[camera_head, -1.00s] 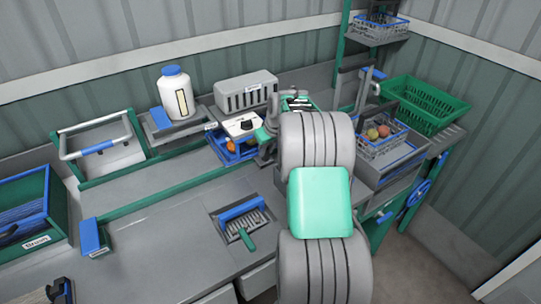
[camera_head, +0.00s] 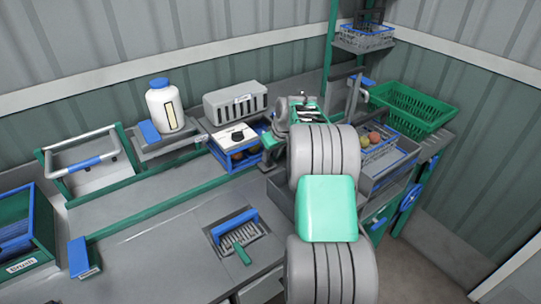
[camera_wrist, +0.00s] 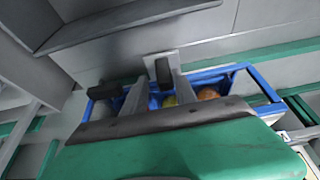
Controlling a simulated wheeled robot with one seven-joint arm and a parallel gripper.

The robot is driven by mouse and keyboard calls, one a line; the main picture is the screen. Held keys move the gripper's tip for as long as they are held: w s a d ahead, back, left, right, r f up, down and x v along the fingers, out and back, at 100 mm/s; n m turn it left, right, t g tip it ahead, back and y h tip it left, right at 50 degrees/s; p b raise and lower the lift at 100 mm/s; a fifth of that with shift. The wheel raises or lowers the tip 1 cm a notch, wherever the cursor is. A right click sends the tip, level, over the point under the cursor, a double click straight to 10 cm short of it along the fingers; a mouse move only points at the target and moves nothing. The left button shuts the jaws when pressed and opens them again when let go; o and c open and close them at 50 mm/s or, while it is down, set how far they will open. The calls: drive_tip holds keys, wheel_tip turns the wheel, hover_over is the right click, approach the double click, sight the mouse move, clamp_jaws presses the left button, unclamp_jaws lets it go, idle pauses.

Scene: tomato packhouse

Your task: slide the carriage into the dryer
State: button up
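A blue-framed carriage (camera_head: 262,150) with round orange produce inside stands on the bench. In the head view it is under and beside a white-topped unit with a dark knob (camera_head: 232,136), which seems to be the dryer. How deep it sits is hard to tell. In the wrist view the blue frame (camera_wrist: 250,78) shows beyond my gripper (camera_wrist: 160,80), with orange and yellow produce between and beside the fingers. The fingers stand apart, with a small dark block on a grey upright plate near their tips. Whether they clamp it is unclear. My wrist hides the gripper in the head view.
A slotted grey box (camera_head: 236,102) and a white bottle (camera_head: 165,108) stand behind. A brush (camera_head: 240,245) lies at the front. A wire basket (camera_head: 374,140) and a green crate (camera_head: 410,105) are at right. A railed frame with a handle (camera_head: 85,163) is at left.

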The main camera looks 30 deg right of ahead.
drive_tip(key=shift+o, duration=0.8)
drive_tip(key=shift+a, duration=0.15)
drive_tip(key=b+v, duration=0.1)
drive_tip(key=v, duration=0.6)
drive_tip(key=shift+r, duration=0.4)
drive_tip(key=shift+s, duration=0.15)
